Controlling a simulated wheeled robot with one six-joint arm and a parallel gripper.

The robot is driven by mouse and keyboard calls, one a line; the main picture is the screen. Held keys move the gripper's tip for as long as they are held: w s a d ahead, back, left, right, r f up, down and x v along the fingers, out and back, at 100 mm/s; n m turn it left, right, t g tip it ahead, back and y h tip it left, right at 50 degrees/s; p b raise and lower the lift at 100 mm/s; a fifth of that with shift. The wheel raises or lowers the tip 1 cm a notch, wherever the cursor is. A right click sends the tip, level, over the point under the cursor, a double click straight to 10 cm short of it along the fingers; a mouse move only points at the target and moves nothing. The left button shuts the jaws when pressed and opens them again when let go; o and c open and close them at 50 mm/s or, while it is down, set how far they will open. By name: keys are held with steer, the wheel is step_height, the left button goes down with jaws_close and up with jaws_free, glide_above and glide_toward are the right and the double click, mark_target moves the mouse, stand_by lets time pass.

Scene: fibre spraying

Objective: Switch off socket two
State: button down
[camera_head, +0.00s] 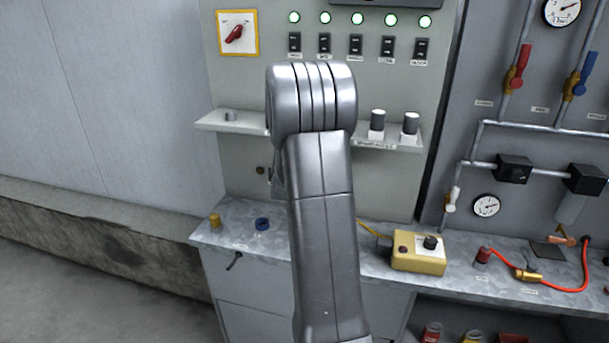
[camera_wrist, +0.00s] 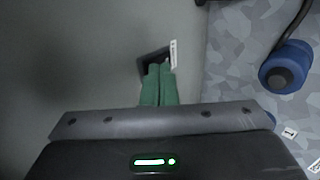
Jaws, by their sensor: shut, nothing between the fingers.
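In the wrist view my gripper (camera_wrist: 158,84) shows as two green fingers pressed together, with nothing between them. Just past the fingertips is a small dark square fitting (camera_wrist: 152,60) with a white label (camera_wrist: 173,54) beside it, on a plain grey surface. The fingers partly cover the fitting. I cannot tell whether they touch it, whether it is socket two, or how its switch is set. In the head view my arm hides the gripper and the middle of the grey panel (camera_head: 235,85).
A blue round part (camera_wrist: 285,66) lies on the mottled bench, right in the wrist view. In the head view a shelf (camera_head: 206,122) crosses the panel below several black switches (camera_head: 325,44) and lit green lamps. A yellow control box (camera_head: 418,260) stands on the bench right of my arm.

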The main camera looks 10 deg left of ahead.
steer(key=shift+r, duration=0.1)
steer(key=shift+r+p, duration=0.4)
steer(key=shift+r, duration=0.35)
steer(key=s+r+b, duration=0.3)
steer(key=s+b, duration=0.1)
steer(key=s, duration=1.1)
steer(key=shift+s+a+r, duration=0.2)
steer(key=shift+s+a, duration=0.05)
